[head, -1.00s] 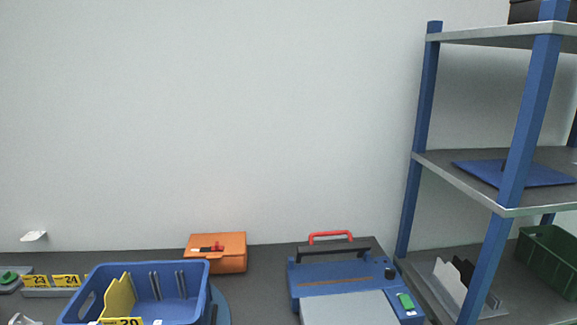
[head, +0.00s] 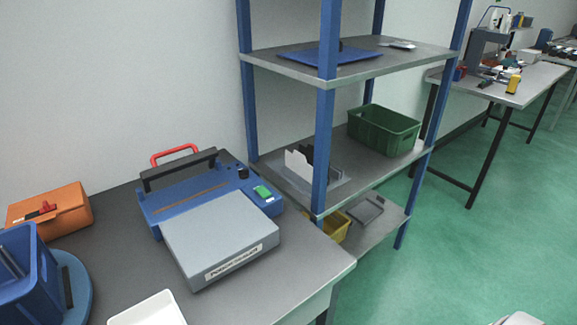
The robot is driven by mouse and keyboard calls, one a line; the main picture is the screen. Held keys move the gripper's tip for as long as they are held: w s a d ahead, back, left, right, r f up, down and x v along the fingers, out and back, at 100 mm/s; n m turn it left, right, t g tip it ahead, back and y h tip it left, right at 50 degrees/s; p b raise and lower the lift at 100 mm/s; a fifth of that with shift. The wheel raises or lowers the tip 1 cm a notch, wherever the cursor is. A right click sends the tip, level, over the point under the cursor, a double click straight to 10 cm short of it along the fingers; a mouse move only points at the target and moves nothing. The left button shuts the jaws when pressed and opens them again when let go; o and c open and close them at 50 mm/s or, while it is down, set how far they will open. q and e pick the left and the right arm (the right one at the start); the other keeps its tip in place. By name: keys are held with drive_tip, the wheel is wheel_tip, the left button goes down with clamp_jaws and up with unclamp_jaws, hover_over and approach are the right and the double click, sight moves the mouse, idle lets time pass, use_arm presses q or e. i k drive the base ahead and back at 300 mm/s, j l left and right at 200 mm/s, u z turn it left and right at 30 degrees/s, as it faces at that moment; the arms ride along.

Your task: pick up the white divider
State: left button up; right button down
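A white divider (head: 298,169) stands upright on the middle shelf of the blue-posted rack, near its left end. Dark dividers (head: 322,158) stand close behind it to the right, and a blue post partly hides the group. The divider appears to rest in a low grey holder, but its base is hard to make out. Neither of my grippers shows in the head view.
The rack's middle shelf (head: 373,172) also holds a green crate (head: 384,130) to the right. A blue and grey machine (head: 210,215) stands on the workbench (head: 120,250), left of the rack. An orange case (head: 62,210) and blue bin (head: 28,275) are further left. Green floor (head: 440,255) is open at right.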

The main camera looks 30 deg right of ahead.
sight(297, 161)
drive_tip(key=i+l, duration=0.1)
drive_tip(key=l, duration=0.4)
drive_tip(key=i+l+u, duration=0.1)
drive_tip(key=l, duration=0.4)
drive_tip(key=i+l, duration=0.1)
drive_tip(key=l, duration=0.35)
